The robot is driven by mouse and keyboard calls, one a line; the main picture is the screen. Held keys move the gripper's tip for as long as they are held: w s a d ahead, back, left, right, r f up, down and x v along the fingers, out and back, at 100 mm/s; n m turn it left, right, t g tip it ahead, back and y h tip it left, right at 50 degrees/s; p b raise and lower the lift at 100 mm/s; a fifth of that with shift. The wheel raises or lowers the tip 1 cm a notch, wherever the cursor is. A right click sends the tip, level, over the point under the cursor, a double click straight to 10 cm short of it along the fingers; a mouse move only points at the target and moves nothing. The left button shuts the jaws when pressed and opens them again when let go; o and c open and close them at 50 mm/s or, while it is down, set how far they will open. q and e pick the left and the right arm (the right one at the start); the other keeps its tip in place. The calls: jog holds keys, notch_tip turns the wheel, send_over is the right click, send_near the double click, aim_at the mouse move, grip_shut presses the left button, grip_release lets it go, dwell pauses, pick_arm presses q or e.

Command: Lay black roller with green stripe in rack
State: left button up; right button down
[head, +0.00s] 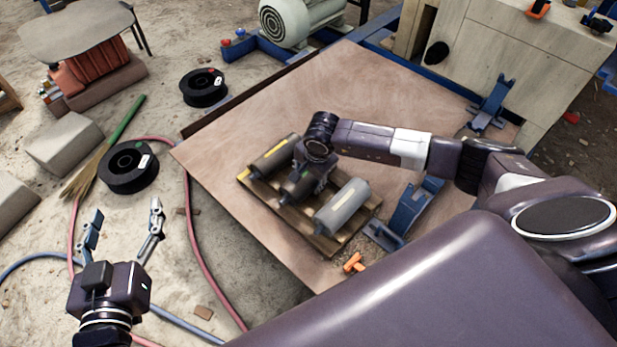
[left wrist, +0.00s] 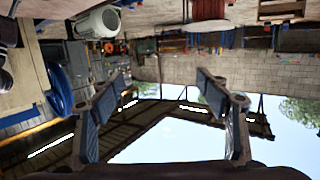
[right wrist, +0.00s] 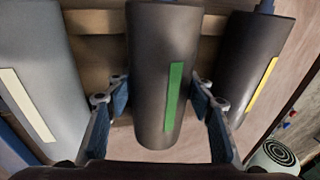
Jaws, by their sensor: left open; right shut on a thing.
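The black roller with the green stripe (right wrist: 152,75) lies between my right gripper's fingers (right wrist: 163,120) in the right wrist view, with the wooden rack (right wrist: 98,50) beneath it. In the head view my right gripper (head: 302,185) covers most of this roller. The roller sits in the middle of the rack (head: 313,240), between the other two rollers. Whether it rests fully on the rack is hard to tell. My left gripper (head: 123,232) is open and empty, off to the left over the ground; its spread fingers also show in the left wrist view (left wrist: 168,110).
A black roller with a yellow stripe (head: 273,157) lies on one side in the rack, a grey roller with a pale stripe (head: 343,206) on the other. A blue bracket (head: 410,208) stands beside the rack. The wooden board (head: 370,90) is clear behind.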

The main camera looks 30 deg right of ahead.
pick_arm(q)
jog(key=shift+d+r, duration=0.1)
jog(key=shift+r, duration=0.2)
pick_arm(e)
jog(key=shift+w, duration=0.1)
pick_arm(q)
jog(key=shift+w+r, duration=0.1)
jog(key=shift+r+t, duration=0.25)
jog(key=shift+t, duration=0.05)
jog(key=shift+r, duration=0.1)
jog(key=shift+w+d+r, duration=0.1)
jog(key=shift+r, duration=0.15)
pick_arm(e)
jog(key=shift+f, duration=0.1)
pick_arm(q)
jog(key=shift+r, duration=0.1)
jog(key=shift+w+d+r+t, duration=0.1)
jog(key=shift+r+t, duration=0.2)
jog(key=shift+t, duration=0.1)
pick_arm(e)
jog(key=shift+f, duration=0.1)
